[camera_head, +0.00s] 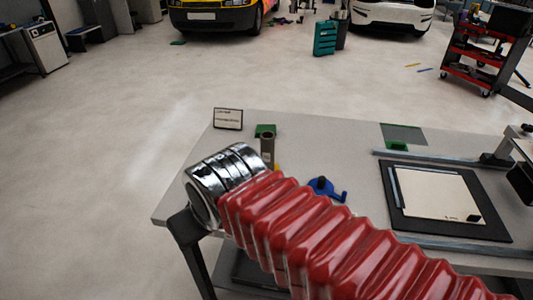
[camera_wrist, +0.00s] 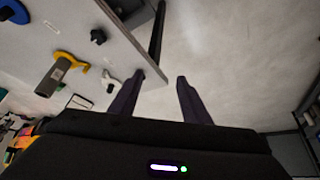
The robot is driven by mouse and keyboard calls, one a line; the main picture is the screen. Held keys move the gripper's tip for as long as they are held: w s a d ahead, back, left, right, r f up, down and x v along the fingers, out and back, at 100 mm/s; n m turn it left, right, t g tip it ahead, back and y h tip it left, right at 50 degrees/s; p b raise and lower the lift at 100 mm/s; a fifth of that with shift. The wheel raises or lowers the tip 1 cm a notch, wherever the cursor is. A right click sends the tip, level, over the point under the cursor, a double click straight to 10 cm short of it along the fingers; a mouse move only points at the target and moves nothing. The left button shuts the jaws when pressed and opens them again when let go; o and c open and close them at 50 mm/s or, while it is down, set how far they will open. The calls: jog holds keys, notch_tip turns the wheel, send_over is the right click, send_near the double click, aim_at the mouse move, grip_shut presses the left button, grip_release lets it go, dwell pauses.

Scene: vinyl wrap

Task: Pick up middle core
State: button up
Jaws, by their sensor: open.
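One core (camera_head: 267,150), a grey-brown hollow tube, stands upright near the far left of the workbench, partly hidden by my arm. I cannot tell whether it is the middle one, as no other core shows clearly. In the wrist view a similar tube (camera_wrist: 50,80) is at the left beside a yellow tool (camera_wrist: 70,58). My gripper (camera_wrist: 161,79) is open and empty, its dark fingers apart near the bench edge and clear of the tube. In the head view the gripper's fingers are hidden.
The grey workbench (camera_head: 345,140) holds a small sign (camera_head: 228,118), a blue tool (camera_head: 325,188), and a black mat (camera_head: 480,225) with a pale sheet. A white object (camera_wrist: 109,81) lies near one finger.

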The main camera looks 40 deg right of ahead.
jog(key=o, duration=0.4)
jog(key=w+d+h, duration=0.1)
jog(key=w+d, duration=0.1)
jog(key=d, duration=0.1)
jog(key=w+d+m+t+h, duration=0.1)
jog(key=w+d, duration=0.1)
jog(key=d, duration=0.1)
jog(key=w+d+m, duration=0.1)
jog(key=w+d, duration=0.1)
jog(key=d, duration=0.1)
jog(key=shift+w+d+f+h, duration=0.2)
jog(key=shift+w+d+h, duration=0.1)
jog(key=shift+d+h, duration=0.1)
jog(key=shift+c, duration=0.2)
jog(key=m+t+h, duration=0.2)
jog(key=t, duration=0.4)
send_near(270, 143)
jog(key=w, duration=0.2)
jog(key=shift+w+d+f, duration=0.2)
jog(key=shift+d+f, duration=0.15)
jog(key=shift+d, duration=0.05)
jog(key=shift+w, duration=0.15)
jog(key=shift+x, duration=4.2)
jog(key=shift+f, duration=0.15)
jog(key=shift+d, duration=0.1)
